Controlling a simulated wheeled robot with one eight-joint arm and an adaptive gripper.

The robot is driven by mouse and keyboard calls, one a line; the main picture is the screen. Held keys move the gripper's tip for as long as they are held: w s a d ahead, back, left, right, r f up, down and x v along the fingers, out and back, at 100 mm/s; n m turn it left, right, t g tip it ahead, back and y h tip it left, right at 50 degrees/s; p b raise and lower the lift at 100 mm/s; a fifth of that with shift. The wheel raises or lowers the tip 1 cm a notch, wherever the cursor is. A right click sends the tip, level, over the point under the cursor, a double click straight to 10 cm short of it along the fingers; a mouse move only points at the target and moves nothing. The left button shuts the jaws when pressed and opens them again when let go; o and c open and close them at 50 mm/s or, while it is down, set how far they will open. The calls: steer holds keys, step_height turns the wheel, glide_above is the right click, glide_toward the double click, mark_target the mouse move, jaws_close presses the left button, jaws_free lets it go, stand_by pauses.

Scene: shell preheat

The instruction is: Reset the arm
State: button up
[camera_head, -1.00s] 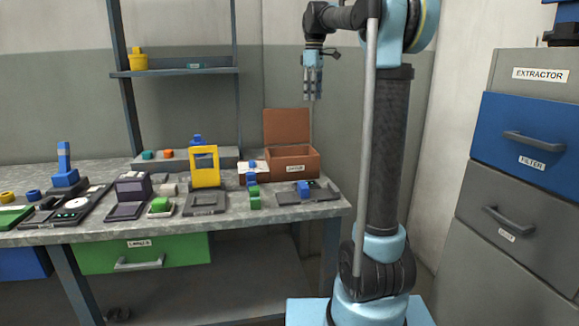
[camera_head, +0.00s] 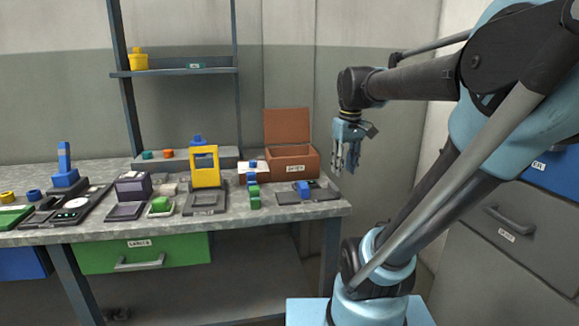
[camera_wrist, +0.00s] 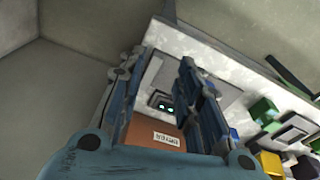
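My gripper (camera_head: 346,162) hangs in the air to the right of the workbench, past its right end, with fingers pointing down. In the wrist view my gripper (camera_wrist: 164,66) has its two blue fingers apart, and nothing is held between them. Through the gap I see the labelled brown box (camera_wrist: 165,142) and a small dark piece with two green lights (camera_wrist: 162,102), both well beyond the fingertips. The open-lidded brown box also shows in the head view (camera_head: 293,162) at the bench's right back.
The workbench (camera_head: 245,210) holds a yellow frame (camera_head: 206,168), a purple-grey device (camera_head: 133,188), green blocks (camera_head: 254,198) and a blue block on a dark plate (camera_head: 304,188). A shelf (camera_head: 175,71) stands behind it. Drawers (camera_head: 510,215) stand at the right.

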steer(key=s+d+f+m, duration=0.1)
steer(key=s+f+m, duration=0.1)
steer(key=s+f, duration=0.4)
steer(key=s+d+f+m, duration=0.1)
steer(key=s+f+m, duration=0.1)
steer(key=s+f, duration=0.5)
step_height(320, 180, down, 5)
steer(key=shift+r+t, duration=0.15)
steer(key=shift+t, duration=0.25)
steer(key=shift+w+f, duration=0.2)
steer(key=shift+w, duration=0.3)
